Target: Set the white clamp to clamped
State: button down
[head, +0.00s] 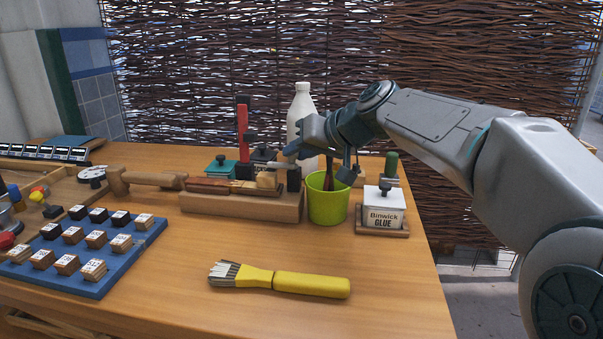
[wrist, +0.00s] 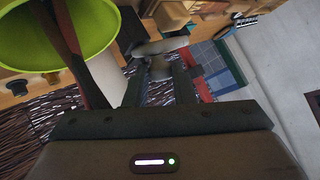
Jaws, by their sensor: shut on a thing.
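The white clamp's pale handle (wrist: 160,47) shows in the wrist view between my fingertips. The rest of this clamp is mostly hidden, so I cannot tell its lever angle. My gripper (head: 297,150) reaches in from the right, above the right end of a long wooden block (head: 240,207). It also shows in the wrist view (wrist: 157,62), shut on that handle. A dark upright part (head: 294,178) stands below the fingers at that end of the block. A second clamp with an upright red lever (head: 243,125) stands further left.
A lime green cup (head: 327,205) holding dark red handles stands close under my wrist. A white bottle (head: 301,108) stands behind. A glue box (head: 384,208) is to the right. A yellow brush (head: 290,283) lies in front. A blue tray (head: 127,262) sits left.

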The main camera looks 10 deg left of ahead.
jog(key=s+f+n+t+b, duration=0.1)
jog(key=b, duration=0.4)
jog(key=shift+f+t+y, duration=0.2)
jog(key=shift+t+y, duration=0.1)
jog(key=shift+s+f+n+t+y+b, duration=0.15)
jog(key=shift+s+n+t+y+b, duration=0.45)
jog(key=shift+b, duration=1.1)
jog(key=shift+w+t, duration=0.1)
jog(key=shift+t, duration=0.2)
jog(key=c, duration=1.2)
grip_release()
jog(key=shift+d, duration=0.1)
jog(key=p+v, duration=0.2)
jog(key=v, duration=1.1)
jog(key=shift+s+d, duration=0.15)
jog(key=shift+s, duration=0.15)
jog(key=shift+r, duration=0.25)
